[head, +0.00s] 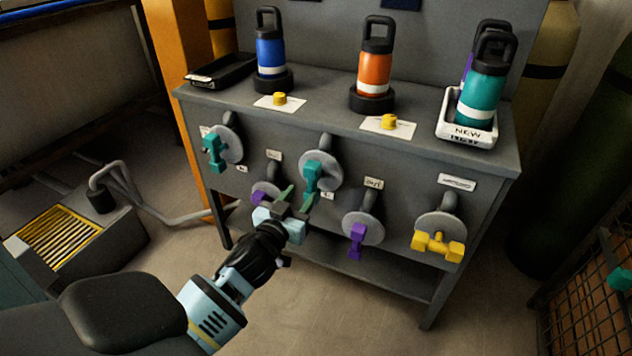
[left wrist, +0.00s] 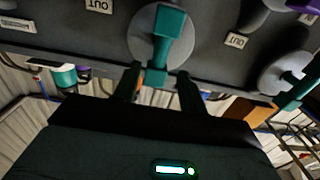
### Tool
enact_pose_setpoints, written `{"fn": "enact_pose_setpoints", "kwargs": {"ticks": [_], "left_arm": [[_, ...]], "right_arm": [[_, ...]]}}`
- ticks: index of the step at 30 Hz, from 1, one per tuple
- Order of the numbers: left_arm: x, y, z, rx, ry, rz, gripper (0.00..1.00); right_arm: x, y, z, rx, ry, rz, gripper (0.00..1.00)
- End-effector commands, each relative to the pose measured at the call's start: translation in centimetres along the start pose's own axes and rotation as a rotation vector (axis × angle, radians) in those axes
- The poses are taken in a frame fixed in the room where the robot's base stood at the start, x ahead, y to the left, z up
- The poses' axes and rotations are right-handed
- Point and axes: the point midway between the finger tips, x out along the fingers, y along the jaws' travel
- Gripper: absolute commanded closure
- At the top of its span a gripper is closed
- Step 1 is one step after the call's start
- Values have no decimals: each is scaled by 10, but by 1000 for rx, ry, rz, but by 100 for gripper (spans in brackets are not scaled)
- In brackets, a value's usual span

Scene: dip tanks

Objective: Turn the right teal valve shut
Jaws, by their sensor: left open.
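The right teal valve (head: 312,177) sits on a round grey plate in the middle of the cabinet front. Its handle hangs downward in the head view. In the left wrist view, which is upside down, the teal handle (left wrist: 168,35) is just beyond the fingertips. My left gripper (head: 297,198) is open just below and in front of this valve. Its two fingers (left wrist: 158,88) are apart, with nothing clearly gripped between them; I cannot tell whether they touch the handle. The left teal valve (head: 213,149) is further left. My right gripper is not in view.
A purple valve (head: 259,198) is partly hidden beside my left gripper. Another purple valve (head: 357,240) and a yellow valve (head: 437,245) are to the right. Blue (head: 270,53), orange (head: 374,73) and teal (head: 484,96) bottles stand on the cabinet top (head: 325,109). Floor in front is clear.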

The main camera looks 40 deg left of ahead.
Motion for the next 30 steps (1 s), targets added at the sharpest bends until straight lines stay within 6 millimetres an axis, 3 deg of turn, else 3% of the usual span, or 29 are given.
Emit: {"fn": "enact_pose_setpoints", "kwargs": {"ticks": [9,15,26,30], "left_arm": [[46,-1,0,3,1,-1,58],[65,0,1,1,0,0,58],[70,0,0,1,-1,0,58],[70,0,0,1,-1,0,73]], "right_arm": [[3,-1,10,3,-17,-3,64],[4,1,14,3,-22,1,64],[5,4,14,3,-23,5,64],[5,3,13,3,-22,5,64]]}}
